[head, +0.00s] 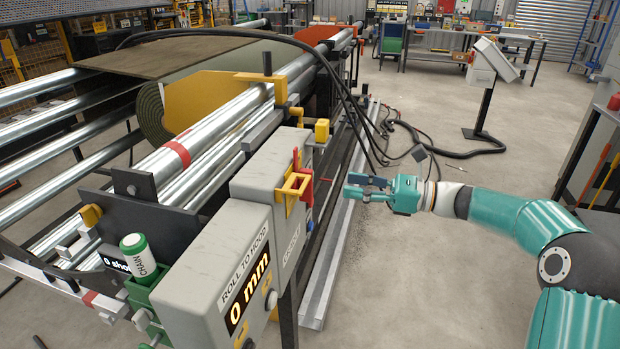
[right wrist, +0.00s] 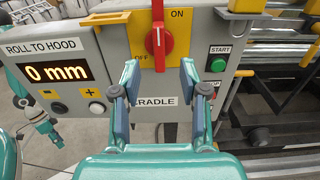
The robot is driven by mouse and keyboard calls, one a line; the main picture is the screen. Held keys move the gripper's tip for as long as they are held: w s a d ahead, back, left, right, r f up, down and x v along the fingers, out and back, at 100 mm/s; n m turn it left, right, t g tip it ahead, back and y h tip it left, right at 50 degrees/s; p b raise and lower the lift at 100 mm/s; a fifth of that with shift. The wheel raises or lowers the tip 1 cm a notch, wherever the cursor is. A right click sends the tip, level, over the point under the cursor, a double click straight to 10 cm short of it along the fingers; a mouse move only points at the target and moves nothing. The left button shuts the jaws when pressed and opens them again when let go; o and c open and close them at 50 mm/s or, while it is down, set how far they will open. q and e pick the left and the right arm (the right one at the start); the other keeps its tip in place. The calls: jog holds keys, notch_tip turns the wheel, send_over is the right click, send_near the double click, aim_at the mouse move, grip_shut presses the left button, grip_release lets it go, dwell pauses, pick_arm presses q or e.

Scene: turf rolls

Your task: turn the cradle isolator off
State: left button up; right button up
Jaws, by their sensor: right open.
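The cradle isolator (right wrist: 159,42) is a red rotary handle on a yellow plate marked ON at upper right and OFF at lower left. Its handle stands upright in the right wrist view, above the CRADLE label. In the head view the isolator (head: 304,189) shows edge-on at the grey control box's right side. My right gripper (head: 356,187) is open and empty, apart from the box to its right. In the right wrist view its two fingers (right wrist: 160,76) are spread below and either side of the handle. A teal arm end, seemingly my left gripper (right wrist: 42,118), shows at the left; its jaws are unclear.
The grey control box (head: 210,262) has a "0 mm" display. A green START button (right wrist: 217,64) sits right of the isolator. A yellow guard (right wrist: 105,18) juts out at its upper left. Metal rollers (head: 215,125) lie behind the box. Open floor (head: 420,270) lies below my right arm.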

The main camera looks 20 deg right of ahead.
aim_at(312, 179)
jog(key=p+x, duration=0.1)
jog(key=x, duration=0.8)
jog(key=shift+w+a, duration=0.2)
jog(key=shift+a, duration=0.05)
grip_shut()
jog(key=shift+a, duration=0.1)
